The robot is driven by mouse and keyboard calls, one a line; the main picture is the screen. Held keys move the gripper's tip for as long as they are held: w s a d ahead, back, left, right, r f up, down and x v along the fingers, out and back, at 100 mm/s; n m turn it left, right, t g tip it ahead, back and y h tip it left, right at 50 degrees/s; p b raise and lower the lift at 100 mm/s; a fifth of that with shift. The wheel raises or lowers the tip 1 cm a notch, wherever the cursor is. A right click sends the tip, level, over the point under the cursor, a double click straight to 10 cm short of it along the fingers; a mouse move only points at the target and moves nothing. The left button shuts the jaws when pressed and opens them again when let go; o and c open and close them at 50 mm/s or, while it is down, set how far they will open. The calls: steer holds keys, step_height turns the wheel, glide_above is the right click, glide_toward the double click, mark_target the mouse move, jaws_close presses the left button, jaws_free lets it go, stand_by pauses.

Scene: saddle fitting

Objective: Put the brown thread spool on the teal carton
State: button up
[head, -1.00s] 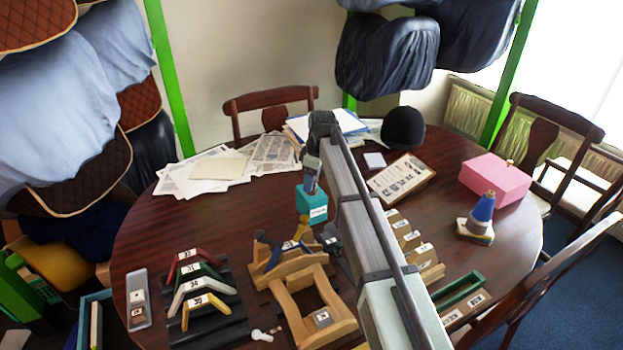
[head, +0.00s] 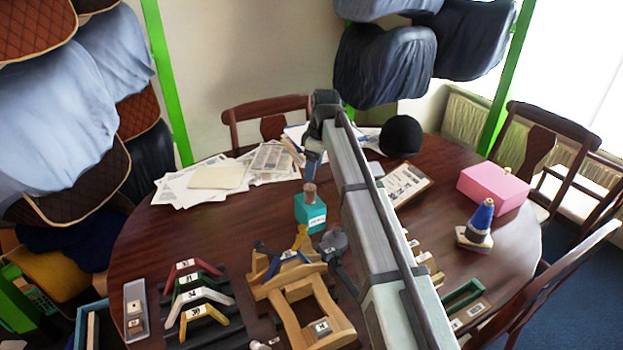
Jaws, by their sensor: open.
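The teal carton (head: 309,214) stands upright near the middle of the table, with a white label on its front. The small brown thread spool (head: 309,193) is upright on the carton's top and appears to rest there. My gripper (head: 312,178) is open and points down just above the spool. I cannot tell whether the fingertips are clear of the spool. My arm comes in from the lower right and hides part of the table.
Wooden saddle stands (head: 300,290) and a grey round-ended tool (head: 332,243) are close in front of the carton. Papers (head: 205,180) lie behind left. Table left of the carton is clear.

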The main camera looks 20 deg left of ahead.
steer(key=shift+d+r, duration=0.15)
steer(key=shift+r, duration=0.75)
steer(key=shift+d+r, duration=0.15)
steer(key=shift+r, duration=0.7)
